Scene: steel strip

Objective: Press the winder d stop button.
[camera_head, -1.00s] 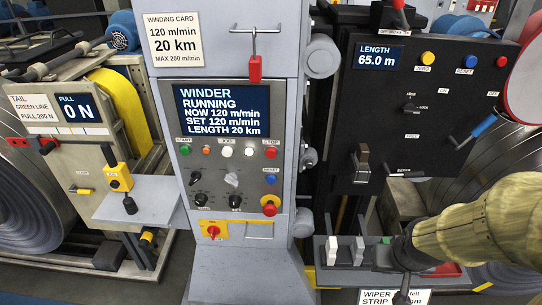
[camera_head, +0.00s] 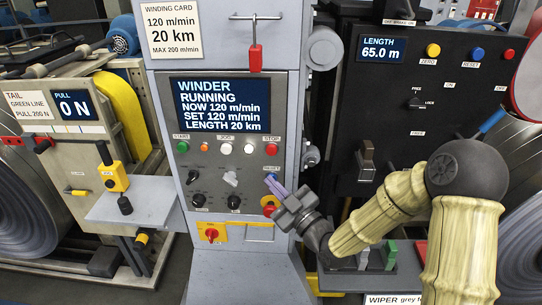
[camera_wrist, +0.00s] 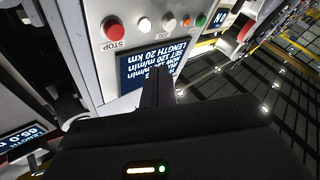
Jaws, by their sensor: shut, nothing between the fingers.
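The red stop button (camera_head: 271,149) sits at the right end of the button row on the winder panel, under its STOP label. It also shows in the wrist view as a red round button (camera_wrist: 115,30) at upper left. The winder display (camera_head: 219,104) reads RUNNING, NOW 120 m/min. My gripper (camera_head: 271,179) is shut and empty, its fingertips just below the stop button in the picture, over the reset spot. Its shut fingers (camera_wrist: 157,88) show dark in the wrist view. I cannot tell how far they are from the panel.
A green start button (camera_head: 183,147) and white and orange buttons share the row. A red mushroom button on yellow (camera_head: 268,208) sits just below my fingertips. A red padlock (camera_head: 255,57) hangs above the display. A black length panel (camera_head: 430,110) stands to the right.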

